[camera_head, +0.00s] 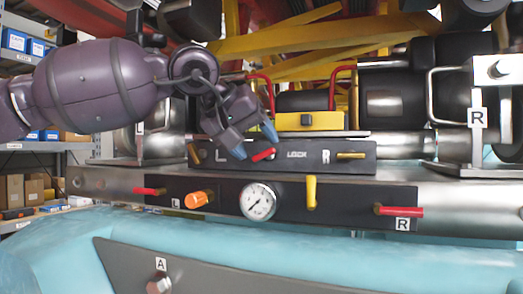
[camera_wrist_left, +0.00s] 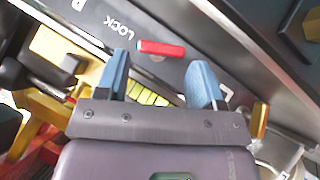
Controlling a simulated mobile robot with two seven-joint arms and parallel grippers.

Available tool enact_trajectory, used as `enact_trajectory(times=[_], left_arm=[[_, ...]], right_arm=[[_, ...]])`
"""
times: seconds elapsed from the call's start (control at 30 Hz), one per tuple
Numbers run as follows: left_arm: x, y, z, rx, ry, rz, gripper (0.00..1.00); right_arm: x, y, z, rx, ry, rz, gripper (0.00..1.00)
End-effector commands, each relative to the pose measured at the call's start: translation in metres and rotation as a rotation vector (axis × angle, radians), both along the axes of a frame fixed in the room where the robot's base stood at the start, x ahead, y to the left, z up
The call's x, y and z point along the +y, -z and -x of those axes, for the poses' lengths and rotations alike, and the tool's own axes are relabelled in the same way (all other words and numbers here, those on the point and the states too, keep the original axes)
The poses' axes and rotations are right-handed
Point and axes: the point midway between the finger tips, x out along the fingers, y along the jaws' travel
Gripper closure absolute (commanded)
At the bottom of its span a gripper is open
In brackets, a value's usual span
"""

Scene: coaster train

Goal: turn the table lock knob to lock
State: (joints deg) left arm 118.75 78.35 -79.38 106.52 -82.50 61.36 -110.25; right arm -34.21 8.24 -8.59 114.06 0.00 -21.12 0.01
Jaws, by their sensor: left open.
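The table lock knob is a small red bar handle (camera_head: 263,155) on the upper dark panel, just left of the LOCK lettering (camera_head: 297,155). It lies nearly level, tilted slightly up to the right. My left gripper (camera_head: 255,142) is open, its blue fingertips right above and beside the knob. In the left wrist view the red knob (camera_wrist_left: 161,48) shows just ahead of the gap between the two blue fingers (camera_wrist_left: 162,72), with nothing held. Whether a finger touches it I cannot tell. The LOCK lettering also shows there (camera_wrist_left: 122,27).
Yellow levers flank the knob at the L (camera_head: 194,154) and R (camera_head: 351,155) marks. The lower panel has an orange knob (camera_head: 197,199), a gauge (camera_head: 257,202), a yellow lever (camera_head: 311,192) and red handles (camera_head: 400,211). A yellow block (camera_head: 309,121) and red bent bars (camera_head: 339,83) stand behind.

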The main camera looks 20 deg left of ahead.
Motion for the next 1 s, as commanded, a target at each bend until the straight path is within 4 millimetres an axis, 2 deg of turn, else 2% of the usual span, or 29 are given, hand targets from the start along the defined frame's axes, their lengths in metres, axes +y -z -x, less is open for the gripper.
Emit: enact_trajectory(times=[0.2, 0.6, 0.83, 1.0], left_arm=[[-0.008, 0.014, -0.015, 0.001, 0.0, 0.0, 0.38], [-0.009, 0.018, -0.019, -0.001, -0.001, 0.001, 0.38], [-0.009, 0.018, -0.019, 0.0, -0.001, 0.001, 0.73], [-0.01, 0.017, -0.019, 0.0, 0.0, -0.027, 0.73]], right_arm=[[-0.001, 0.003, 0.006, 0.012, 0.004, 0.0, 0.51], [-0.001, 0.002, 0.004, 0.008, 0.002, 0.0, 0.51], [0.0, -0.001, -0.001, -0.002, 0.0, 0.0, 0.51], [0.001, -0.007, -0.004, -0.009, 0.0, -0.001, 0.51]])
